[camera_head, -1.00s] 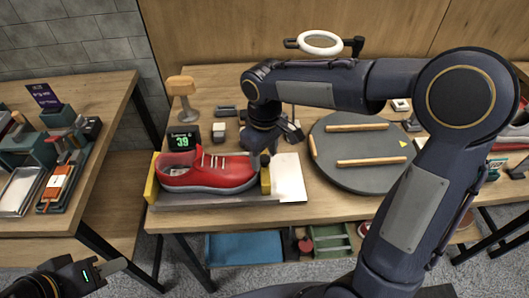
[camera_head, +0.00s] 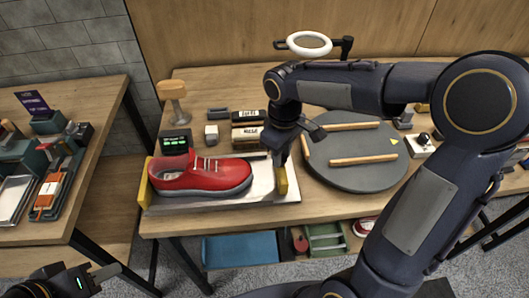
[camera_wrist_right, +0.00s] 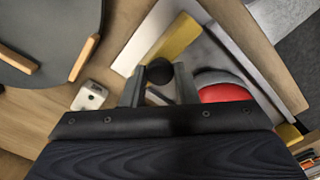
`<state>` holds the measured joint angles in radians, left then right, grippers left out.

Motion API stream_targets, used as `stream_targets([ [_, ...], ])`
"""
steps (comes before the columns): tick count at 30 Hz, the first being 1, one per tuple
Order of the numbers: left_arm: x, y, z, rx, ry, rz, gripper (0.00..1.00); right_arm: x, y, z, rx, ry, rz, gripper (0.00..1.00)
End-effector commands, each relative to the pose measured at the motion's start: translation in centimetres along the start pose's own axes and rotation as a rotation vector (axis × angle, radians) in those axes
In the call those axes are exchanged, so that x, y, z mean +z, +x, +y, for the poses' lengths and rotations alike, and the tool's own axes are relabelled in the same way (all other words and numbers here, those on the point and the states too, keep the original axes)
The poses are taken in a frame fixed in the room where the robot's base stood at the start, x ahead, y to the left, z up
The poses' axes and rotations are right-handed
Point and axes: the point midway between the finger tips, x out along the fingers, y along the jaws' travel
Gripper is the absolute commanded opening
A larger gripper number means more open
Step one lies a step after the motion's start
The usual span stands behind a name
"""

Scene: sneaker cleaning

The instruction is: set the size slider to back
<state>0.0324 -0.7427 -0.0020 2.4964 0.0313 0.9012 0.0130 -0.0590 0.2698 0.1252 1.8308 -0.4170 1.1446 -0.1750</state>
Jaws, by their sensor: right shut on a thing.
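The red sneaker (camera_head: 200,176) lies on the pale metal size gauge (camera_head: 215,203), its toe to the right. A fixed yellow stop (camera_head: 144,184) stands at its heel. The yellow size slider (camera_head: 281,183) stands to the right of the toe, with a gap between them. It also shows in the right wrist view (camera_wrist_right: 173,45), with a round black knob (camera_wrist_right: 159,72). My right gripper (camera_wrist_right: 160,80) is shut on this knob. In the head view, my right gripper (camera_head: 282,158) is just above the slider. My left gripper (camera_head: 105,272) is at the lower left, away from the gauge.
A small display (camera_head: 176,142) with green text stands behind the heel. Boxes and a wooden-topped stand (camera_head: 172,92) are behind the shoe. A grey turntable (camera_head: 350,178) with wooden bars is right of the slider. A ring lamp (camera_head: 309,43) stands at the back.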

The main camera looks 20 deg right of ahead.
Motion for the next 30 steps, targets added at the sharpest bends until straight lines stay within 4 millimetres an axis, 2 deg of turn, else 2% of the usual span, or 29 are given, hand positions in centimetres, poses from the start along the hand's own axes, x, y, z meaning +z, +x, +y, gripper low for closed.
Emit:
stream_targets([
  [9,0.0,0.0,0.0,0.000,0.000,0.000,0.36,0.3,-0.1,0.4,0.001,0.001,0.002,0.00],
  [10,0.0,0.0,0.0,0.000,0.000,0.000,0.36,0.3,-0.1,0.3,0.001,0.001,0.002,0.28],
  [15,0.0,0.0,0.0,0.000,0.000,0.000,0.36,0.3,-0.1,0.3,0.001,0.000,0.002,0.49],
  [24,0.0,-0.1,0.0,0.000,0.000,0.000,0.36,0.3,-0.3,0.3,0.001,0.000,0.002,0.49],
  [26,-0.1,-0.1,0.0,0.000,0.000,0.000,0.36,0.2,-0.8,0.3,0.002,0.000,0.004,0.49],
  [30,-0.1,-0.2,0.1,0.000,0.000,0.000,0.36,0.2,-3.0,0.3,0.002,0.000,0.007,0.49],
])
